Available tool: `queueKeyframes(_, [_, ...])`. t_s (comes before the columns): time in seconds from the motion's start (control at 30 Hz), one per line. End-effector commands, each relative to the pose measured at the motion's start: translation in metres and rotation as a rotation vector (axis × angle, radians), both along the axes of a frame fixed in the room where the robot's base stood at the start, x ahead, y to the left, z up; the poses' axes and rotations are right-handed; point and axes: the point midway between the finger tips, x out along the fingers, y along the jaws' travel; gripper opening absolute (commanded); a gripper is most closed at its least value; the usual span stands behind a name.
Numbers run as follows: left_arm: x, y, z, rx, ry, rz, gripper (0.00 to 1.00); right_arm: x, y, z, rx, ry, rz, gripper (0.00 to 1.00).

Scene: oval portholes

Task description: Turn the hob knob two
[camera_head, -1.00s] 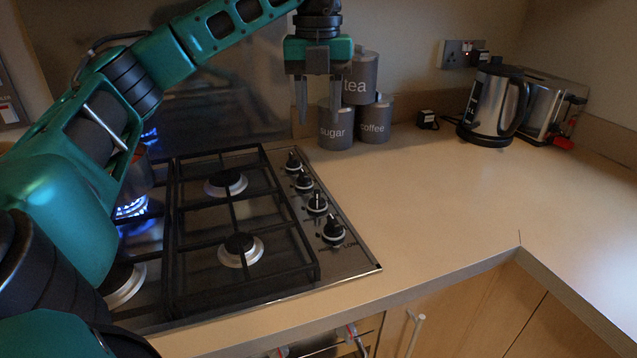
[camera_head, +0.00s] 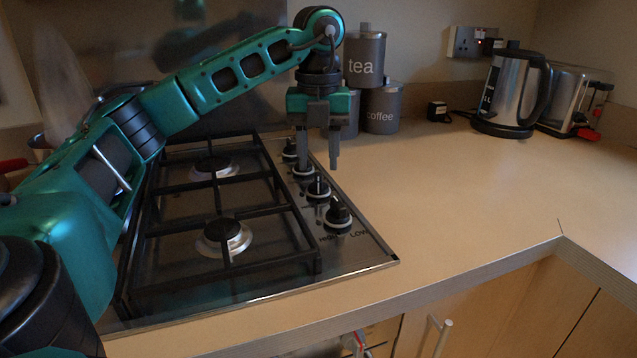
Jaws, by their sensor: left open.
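The gas hob (camera_head: 285,270) has a row of black knobs along its right side. From the back they are the rearmost knob (camera_head: 289,151), the second knob (camera_head: 300,173), the third knob (camera_head: 318,190) and the front knob (camera_head: 338,217). My left gripper (camera_head: 319,164) points down over the rear half of the row. It is open and empty, its fingers a gap apart. Its left finger overlaps the second knob in the picture and partly hides it. I cannot tell whether they touch. My right gripper is not in view.
The tea canister (camera_head: 364,62) and coffee canister (camera_head: 381,108) stand close behind my left gripper. A kettle (camera_head: 508,92) and toaster (camera_head: 575,98) stand at the back right. The counter (camera_head: 450,190) right of the hob is clear. Black pan supports (camera_head: 222,184) lie to the left.

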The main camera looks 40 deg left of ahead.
Motion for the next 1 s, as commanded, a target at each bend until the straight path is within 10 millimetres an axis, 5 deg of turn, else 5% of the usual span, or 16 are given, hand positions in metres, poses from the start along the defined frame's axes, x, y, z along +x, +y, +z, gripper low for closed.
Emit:
queueKeyframes(0.2, [0.0, 0.0, -0.026, 0.0, 0.0, 0.0, 0.41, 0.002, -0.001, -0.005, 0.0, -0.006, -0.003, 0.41])
queueKeyframes(0.57, [0.0, 0.0, -0.031, -0.001, -0.001, 0.0, 0.41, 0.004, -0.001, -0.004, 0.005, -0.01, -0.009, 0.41])
queueKeyframes(1.0, [0.0, 0.0, -0.031, -0.001, -0.001, 0.0, 0.01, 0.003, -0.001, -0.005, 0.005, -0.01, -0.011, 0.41])
